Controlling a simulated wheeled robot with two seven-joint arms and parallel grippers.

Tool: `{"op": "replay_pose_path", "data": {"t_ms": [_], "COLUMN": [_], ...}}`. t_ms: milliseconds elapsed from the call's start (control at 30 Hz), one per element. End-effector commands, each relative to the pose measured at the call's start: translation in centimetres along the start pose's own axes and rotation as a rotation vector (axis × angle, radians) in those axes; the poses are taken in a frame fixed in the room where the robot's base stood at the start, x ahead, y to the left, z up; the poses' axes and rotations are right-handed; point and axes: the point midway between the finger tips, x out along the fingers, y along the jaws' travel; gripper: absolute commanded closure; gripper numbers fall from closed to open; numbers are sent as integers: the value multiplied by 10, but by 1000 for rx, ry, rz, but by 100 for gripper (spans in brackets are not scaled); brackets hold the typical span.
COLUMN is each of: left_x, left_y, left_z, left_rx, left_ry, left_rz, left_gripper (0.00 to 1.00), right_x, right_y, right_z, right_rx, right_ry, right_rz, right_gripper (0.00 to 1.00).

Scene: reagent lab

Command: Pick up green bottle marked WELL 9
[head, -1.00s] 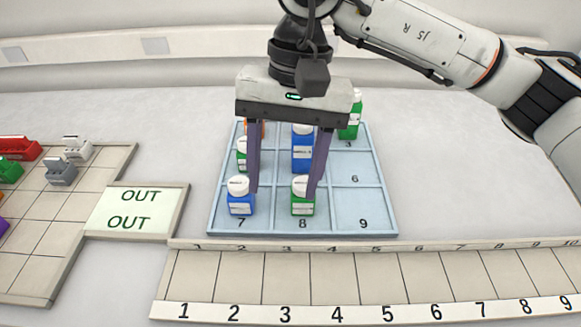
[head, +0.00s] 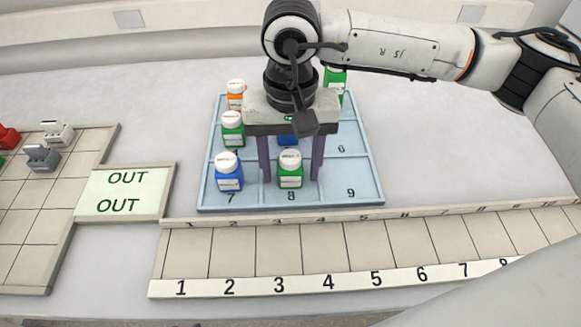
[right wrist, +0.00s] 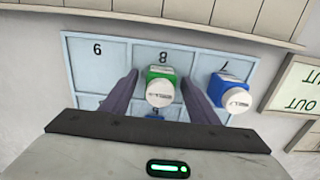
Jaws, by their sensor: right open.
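A green bottle with a white cap (head: 290,172) stands upright in cell 8 of the light blue tray (head: 352,205). It also shows in the right wrist view (right wrist: 160,88). Other green bottles stand in cell 4 (head: 232,132) and cell 3 (head: 335,83). The bottle labels are too small to read. My right gripper (head: 290,178) points down over the tray, open, with one finger on each side of the cell 8 bottle. Both fingers and the bottle show in the right wrist view (right wrist: 160,75). My left gripper is out of view.
A blue bottle (head: 229,174) stands in cell 7, close to the left finger. Another blue bottle (head: 288,141) is partly hidden behind the gripper. An orange bottle (head: 236,97) stands at the back left. Cells 6 and 9 are empty. A numbered rack (head: 310,250) lies in front, an OUT plate (head: 125,192) at left.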

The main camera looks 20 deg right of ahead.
Motion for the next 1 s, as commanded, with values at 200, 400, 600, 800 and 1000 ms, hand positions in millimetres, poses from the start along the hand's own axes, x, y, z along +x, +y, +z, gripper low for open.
{"op": "replay_pose_path", "data": {"t_ms": [200, 400, 600, 800, 1000], "left_x": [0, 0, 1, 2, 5], "left_y": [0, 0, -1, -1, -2], "left_z": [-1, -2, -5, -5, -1], "left_rx": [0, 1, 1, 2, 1], "left_ry": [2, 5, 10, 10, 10], "left_rz": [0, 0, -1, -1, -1], "left_gripper": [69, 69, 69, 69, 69], "right_x": [2, 2, 1, -4, -38], "right_y": [0, 0, 0, -1, -2], "right_z": [0, 0, 0, 0, -1], "right_rx": [0, 0, 0, 0, 0], "right_ry": [1, 1, 1, 2, 6], "right_rz": [-1, -1, -1, -3, -5], "right_gripper": [45, 74, 89, 89, 89]}}
